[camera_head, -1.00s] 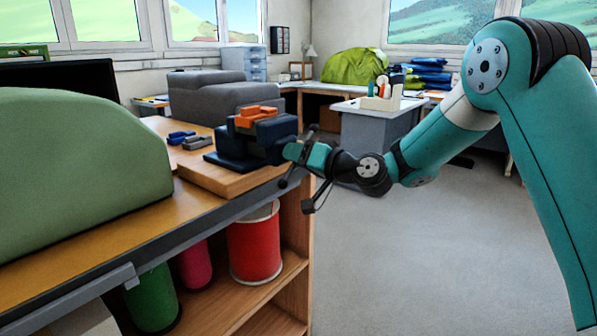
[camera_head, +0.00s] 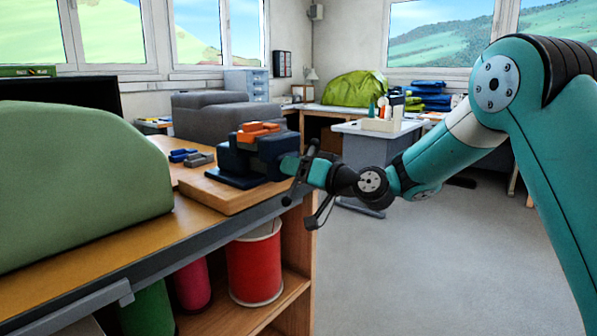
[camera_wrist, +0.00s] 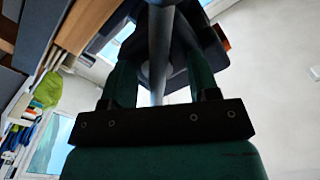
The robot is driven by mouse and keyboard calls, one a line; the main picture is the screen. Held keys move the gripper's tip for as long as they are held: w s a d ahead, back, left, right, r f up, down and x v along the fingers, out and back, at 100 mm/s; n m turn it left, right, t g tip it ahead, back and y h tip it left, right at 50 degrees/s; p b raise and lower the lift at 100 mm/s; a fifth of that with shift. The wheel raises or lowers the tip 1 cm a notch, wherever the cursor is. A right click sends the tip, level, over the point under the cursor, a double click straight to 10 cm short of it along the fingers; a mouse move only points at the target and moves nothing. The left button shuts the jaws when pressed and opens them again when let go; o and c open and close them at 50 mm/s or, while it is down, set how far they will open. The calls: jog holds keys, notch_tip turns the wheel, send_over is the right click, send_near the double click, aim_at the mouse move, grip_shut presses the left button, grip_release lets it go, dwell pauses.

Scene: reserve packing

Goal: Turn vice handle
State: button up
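The dark blue vice (camera_head: 240,165) stands on a wooden board at the bench's right end, with an orange block (camera_head: 258,131) in its top. Its handle, a thin dark bar (camera_head: 313,150), slants beside my gripper (camera_head: 290,166) at the vice's right side. In the wrist view a grey bar (camera_wrist: 160,50), apparently the handle, runs between the two teal fingers of my gripper (camera_wrist: 161,80). Gaps show on both sides of the bar. The vice body (camera_wrist: 183,65) is dark beyond them. The fingertips are partly hidden against it.
The wooden board (camera_head: 225,198) holds the vice near the bench edge. Small blue (camera_head: 181,155) and grey (camera_head: 199,159) pieces lie left of it. A large green block (camera_head: 80,190) is nearer. A red drum (camera_head: 255,265) sits on the shelf below. Open floor lies right.

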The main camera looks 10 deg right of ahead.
jog(key=shift+d+f, duration=0.1)
jog(key=shift+f, duration=0.05)
jog(key=shift+s+d, duration=0.1)
jog(key=b+v, duration=0.3)
jog(key=v, duration=1.4)
jog(key=shift+b, duration=0.35)
jog(key=shift+s, duration=0.1)
